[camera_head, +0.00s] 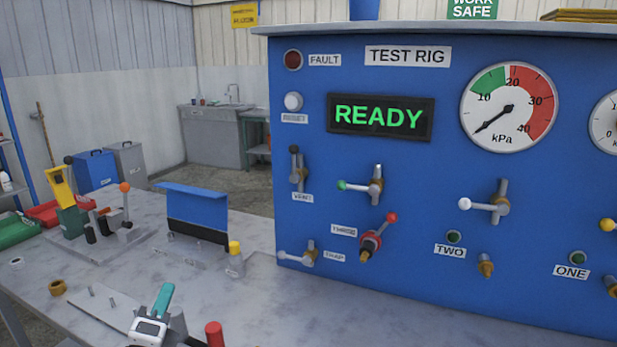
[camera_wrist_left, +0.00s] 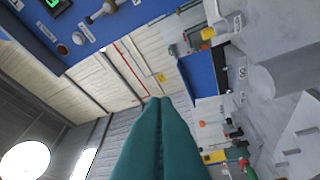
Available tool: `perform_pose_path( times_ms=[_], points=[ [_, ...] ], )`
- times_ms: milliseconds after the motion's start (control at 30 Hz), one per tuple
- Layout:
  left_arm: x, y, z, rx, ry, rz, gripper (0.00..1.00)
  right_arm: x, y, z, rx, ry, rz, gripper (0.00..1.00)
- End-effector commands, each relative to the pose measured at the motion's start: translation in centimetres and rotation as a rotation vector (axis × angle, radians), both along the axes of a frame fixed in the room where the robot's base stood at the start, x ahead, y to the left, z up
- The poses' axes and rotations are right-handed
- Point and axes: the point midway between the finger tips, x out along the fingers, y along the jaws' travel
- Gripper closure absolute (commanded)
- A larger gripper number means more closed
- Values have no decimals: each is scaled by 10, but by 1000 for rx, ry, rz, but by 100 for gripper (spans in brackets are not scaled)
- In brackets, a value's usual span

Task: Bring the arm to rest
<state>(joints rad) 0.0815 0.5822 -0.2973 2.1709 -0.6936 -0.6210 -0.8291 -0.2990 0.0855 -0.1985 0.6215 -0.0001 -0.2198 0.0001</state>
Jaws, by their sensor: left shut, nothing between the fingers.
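My left gripper (camera_head: 165,291) is low in the head view, over the front of the grey bench. Its teal fingers are pressed together and hold nothing. In the left wrist view the same shut fingers (camera_wrist_left: 161,104) point up from the bottom edge, with no object between them. The fingers are clear of the blue test rig (camera_head: 400,252), which stands to their right. My right gripper does not show in either view.
The rig carries levers, a READY display (camera_head: 380,117) and a pressure gauge (camera_head: 507,107). On the bench (camera_head: 225,285) stand a blue upright panel (camera_head: 197,210), a lever fixture (camera_head: 125,205) and a brass ring (camera_head: 58,287). A red cylinder (camera_head: 214,334) is right of the gripper.

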Motion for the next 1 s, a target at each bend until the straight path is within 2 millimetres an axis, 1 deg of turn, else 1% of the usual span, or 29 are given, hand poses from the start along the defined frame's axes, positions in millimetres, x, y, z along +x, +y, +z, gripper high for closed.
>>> perform_pose_path(
  times_ms=[33,67,100,167,200,267,300,400,500,600,767,800,967,1000],
  points=[
    [-18,4,-39,-235,126,46,100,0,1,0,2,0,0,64],
    [-28,7,-60,-359,193,78,100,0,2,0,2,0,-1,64],
    [-43,9,-86,-517,280,126,100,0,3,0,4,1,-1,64],
    [-69,9,-124,-732,401,209,100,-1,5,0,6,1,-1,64],
    [-87,7,-146,-860,475,267,100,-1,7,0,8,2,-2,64],
    [-115,3,-173,-1021,573,355,100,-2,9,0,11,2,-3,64],
    [-132,0,-188,-1113,627,409,100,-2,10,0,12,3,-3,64],
    [-171,-10,-216,-1293,741,538,100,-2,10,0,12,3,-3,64],
    [-205,-20,-234,-1430,830,655,100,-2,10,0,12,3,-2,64],
    [-237,-31,-247,-1540,908,769,100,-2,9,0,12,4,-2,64],
    [-285,-47,-259,-1683,1016,949,100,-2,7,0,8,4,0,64],
    [-287,-49,-266,-1693,1026,970,100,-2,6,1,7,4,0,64],
    [-274,-49,-305,-1676,1034,978,100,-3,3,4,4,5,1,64],
    [-273,-50,-316,-1672,1038,981,100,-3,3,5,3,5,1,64]
  ],
)
